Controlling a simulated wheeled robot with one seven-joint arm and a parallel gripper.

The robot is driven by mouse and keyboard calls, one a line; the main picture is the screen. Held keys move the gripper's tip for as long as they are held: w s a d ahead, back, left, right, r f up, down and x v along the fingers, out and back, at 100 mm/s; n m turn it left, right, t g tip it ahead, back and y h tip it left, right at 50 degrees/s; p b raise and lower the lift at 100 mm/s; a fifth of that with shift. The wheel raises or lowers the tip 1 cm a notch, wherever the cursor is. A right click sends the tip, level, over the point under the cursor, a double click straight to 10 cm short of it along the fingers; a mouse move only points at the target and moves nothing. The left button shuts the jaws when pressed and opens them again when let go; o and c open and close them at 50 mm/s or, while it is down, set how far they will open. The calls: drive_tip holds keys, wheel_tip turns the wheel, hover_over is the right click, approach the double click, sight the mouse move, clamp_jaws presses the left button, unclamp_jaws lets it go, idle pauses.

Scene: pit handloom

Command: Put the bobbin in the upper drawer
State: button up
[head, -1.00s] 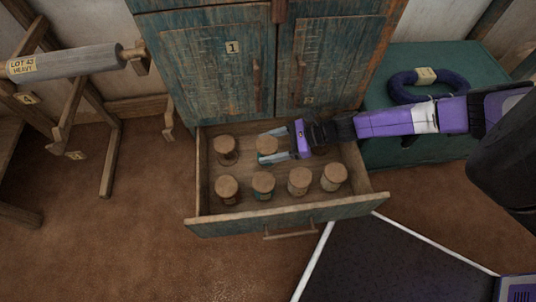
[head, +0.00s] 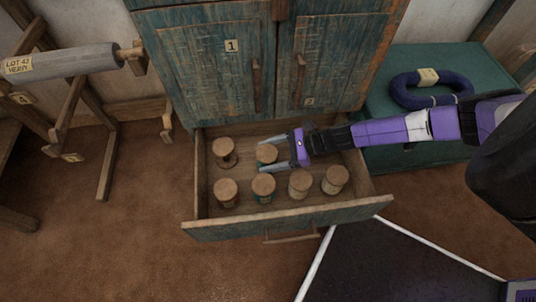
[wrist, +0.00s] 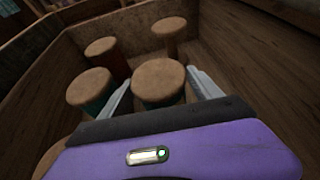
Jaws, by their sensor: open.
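An open wooden drawer (head: 232,229) with a worn green front juts out below the cabinet and holds several upright bobbins with round tan tops. My gripper (head: 268,154) reaches in from the right, open, with its two pale fingers on either side of one bobbin (head: 265,152) in the back row. In the wrist view that bobbin (wrist: 158,82) stands between the finger ends. Whether the fingers touch it cannot be told. Other bobbins stand near, one at the back left (head: 224,147) and one in the front row (head: 263,185). No second drawer is visible.
The green cabinet (head: 215,75) has two shut doors, labelled 1 and 2, above the drawer. A green chest (head: 395,60) with a dark blue ring-shaped coil (head: 404,98) stands at right. A wooden stand with a grey roller (head: 75,60) is at left. Brown floor is clear in front left.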

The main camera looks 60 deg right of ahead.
drive_tip(key=shift+s+d+r, duration=0.2)
drive_tip(key=shift+r, duration=0.1)
drive_tip(key=p+v, duration=0.2)
drive_tip(key=v, duration=0.4)
drive_tip(key=shift+s+d, duration=0.2)
drive_tip(key=shift+s, duration=0.2)
drive_tip(key=shift+r, duration=0.1)
